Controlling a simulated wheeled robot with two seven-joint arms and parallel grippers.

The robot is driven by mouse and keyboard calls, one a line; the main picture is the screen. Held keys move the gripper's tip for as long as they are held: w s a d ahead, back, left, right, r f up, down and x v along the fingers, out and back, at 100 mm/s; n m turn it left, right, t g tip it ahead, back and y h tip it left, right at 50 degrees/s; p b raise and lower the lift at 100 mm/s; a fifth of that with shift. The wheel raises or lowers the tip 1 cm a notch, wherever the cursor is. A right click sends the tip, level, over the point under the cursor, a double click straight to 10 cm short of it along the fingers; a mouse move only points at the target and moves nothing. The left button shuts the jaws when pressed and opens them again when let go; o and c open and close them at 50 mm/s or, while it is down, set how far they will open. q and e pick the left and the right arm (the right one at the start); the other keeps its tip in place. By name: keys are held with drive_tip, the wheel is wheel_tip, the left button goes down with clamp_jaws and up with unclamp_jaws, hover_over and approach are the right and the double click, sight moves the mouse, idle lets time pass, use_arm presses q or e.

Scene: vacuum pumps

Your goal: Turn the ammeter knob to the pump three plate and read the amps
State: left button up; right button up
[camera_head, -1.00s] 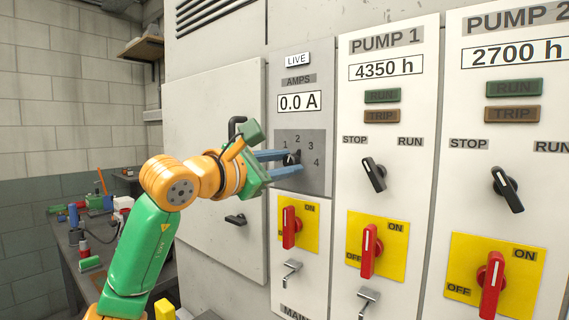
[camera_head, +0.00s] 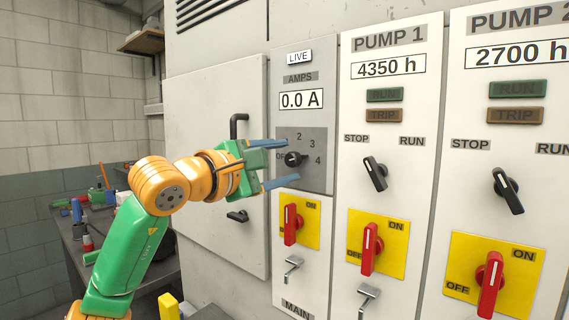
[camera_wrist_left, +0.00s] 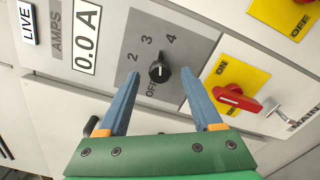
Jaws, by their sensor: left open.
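The ammeter knob (camera_head: 293,159) is a small black dial with a white mark, on a grey plate (camera_head: 317,176). Its mark seems to be on the OFF side in the head view, but its exact setting is hard to tell. Plates 2, 3 and 4 show around it; 1 is hidden by a finger. The amps display (camera_head: 301,100) reads 0.0 A. My left gripper (camera_head: 292,161) is open, its blue fingers on either side of the knob with clear gaps. The wrist view shows the knob (camera_wrist_left: 159,72) between the fingertips (camera_wrist_left: 160,78). My right gripper is not in view.
Below the plate are a red main switch (camera_head: 291,224) on yellow and a metal handle (camera_head: 292,266). Pump 1 (camera_head: 375,174) and pump 2 (camera_head: 508,190) panels stand to the right. A cluttered bench (camera_head: 148,275) is at the left.

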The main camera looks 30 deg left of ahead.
use_arm(q)
drive_tip(key=shift+s, duration=0.25)
drive_tip(key=shift+s+b, duration=0.3)
drive_tip(key=shift+s, duration=0.4)
drive_tip(key=s, duration=0.4)
drive_tip(key=shift+s+a+b, duration=0.25)
drive_tip(key=shift+s+b, duration=0.05)
drive_tip(key=shift+b, duration=0.05)
